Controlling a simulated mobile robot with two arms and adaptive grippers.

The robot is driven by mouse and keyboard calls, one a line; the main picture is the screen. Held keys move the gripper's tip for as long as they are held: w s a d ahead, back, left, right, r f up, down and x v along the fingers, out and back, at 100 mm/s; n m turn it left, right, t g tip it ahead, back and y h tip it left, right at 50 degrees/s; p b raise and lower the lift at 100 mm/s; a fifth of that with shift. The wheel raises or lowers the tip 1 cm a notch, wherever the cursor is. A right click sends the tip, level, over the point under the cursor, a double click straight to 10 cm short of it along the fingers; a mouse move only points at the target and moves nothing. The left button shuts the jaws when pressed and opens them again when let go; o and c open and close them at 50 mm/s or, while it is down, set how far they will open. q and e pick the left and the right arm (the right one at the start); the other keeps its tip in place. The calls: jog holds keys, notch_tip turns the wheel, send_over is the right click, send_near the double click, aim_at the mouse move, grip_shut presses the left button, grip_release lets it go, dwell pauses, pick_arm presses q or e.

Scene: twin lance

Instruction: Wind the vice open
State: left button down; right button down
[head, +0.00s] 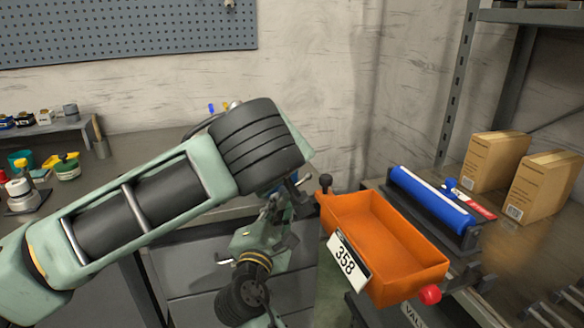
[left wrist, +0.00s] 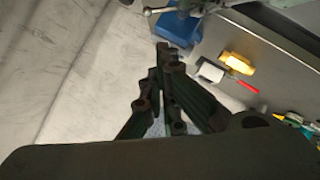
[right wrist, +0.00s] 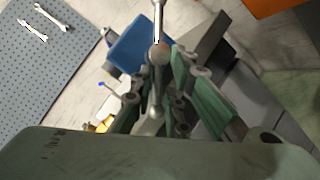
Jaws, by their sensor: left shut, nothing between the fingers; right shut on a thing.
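The blue vice is mostly hidden behind my left arm in the head view. A blue block that looks like its body (right wrist: 142,52) shows in the right wrist view, and part of it (left wrist: 178,28) in the left wrist view. A metal handle bar with a ball end (right wrist: 158,54) lies between the fingers of my right gripper (right wrist: 160,75). That gripper (head: 290,192) is shut on the bar beside the bench front. My left gripper (left wrist: 162,62) is shut and empty, near the blue body; in the head view it is hidden behind its own arm.
An orange bin (head: 385,245) labelled 358 stands right of my right gripper. A blue roller (head: 432,198) and cardboard boxes (head: 540,185) are behind it. Small bottles and tools lie on the left bench. A pegboard (head: 120,30) hangs on the wall.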

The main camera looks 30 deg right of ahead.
pick_arm(q)
jog(key=shift+s+d+f+x, duration=0.15)
jog(key=shift+s+f+x, duration=0.15)
jog(key=shift+x, duration=1.75)
jog(key=shift+s+d+f+x, duration=0.2)
jog(key=shift+s+f+x, duration=0.15)
jog(key=shift+x, duration=1.75)
jog(key=shift+s+d+f+x, duration=0.15)
jog(key=shift+s+f+x, duration=0.15)
jog(key=shift+x, duration=1.75)
pick_arm(e)
jog(key=shift+r, duration=0.55)
pick_arm(q)
jog(key=shift+d+f, duration=0.35)
jog(key=shift+d, duration=0.1)
pick_arm(e)
jog(key=shift+a, duration=0.1)
jog(key=c, duration=1.8)
grip_release()
jog(key=shift+w, duration=0.1)
pick_arm(q)
jog(key=shift+w+a, duration=0.1)
pick_arm(e)
jog(key=shift+f, duration=0.15)
